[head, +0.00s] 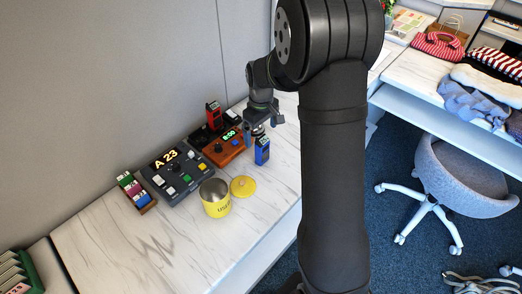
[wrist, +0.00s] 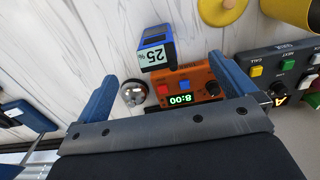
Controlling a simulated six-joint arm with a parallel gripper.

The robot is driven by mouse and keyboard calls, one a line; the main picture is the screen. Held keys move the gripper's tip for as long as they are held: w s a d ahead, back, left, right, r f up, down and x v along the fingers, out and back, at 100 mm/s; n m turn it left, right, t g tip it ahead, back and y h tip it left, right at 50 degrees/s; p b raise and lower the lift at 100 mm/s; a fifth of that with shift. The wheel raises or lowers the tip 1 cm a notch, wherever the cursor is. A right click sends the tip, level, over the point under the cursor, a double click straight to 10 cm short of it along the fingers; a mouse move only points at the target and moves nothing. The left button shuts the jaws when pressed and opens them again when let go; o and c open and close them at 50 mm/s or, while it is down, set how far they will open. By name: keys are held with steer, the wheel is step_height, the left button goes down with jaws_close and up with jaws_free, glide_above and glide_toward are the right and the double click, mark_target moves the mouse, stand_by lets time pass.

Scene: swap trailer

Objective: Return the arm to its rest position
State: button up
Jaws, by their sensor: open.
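My gripper (wrist: 172,98) shows in the wrist view with its two blue fingers spread apart and nothing held between them. In the head view my gripper (head: 262,119) hangs at the end of the arm, above the back part of the white marbled counter. Below the open jaws in the wrist view are an orange timer box (wrist: 190,86) reading 8:00, a silver bell-like dome (wrist: 133,92) and a blue device (wrist: 154,48) with a label reading 25. The blue device (head: 262,151) stands just in front of my gripper in the head view.
A dark console (head: 176,172) showing A 23, a yellow tin (head: 215,198), its yellow lid (head: 243,186) and a red device (head: 214,115) stand nearby. The counter's front left (head: 120,245) is clear. A grey chair (head: 465,180) and folded clothes (head: 470,105) are at right.

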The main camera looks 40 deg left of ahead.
steer(key=shift+r, duration=0.1)
step_height(320, 180, up, 10)
stand_by(0.4)
stand_by(0.4)
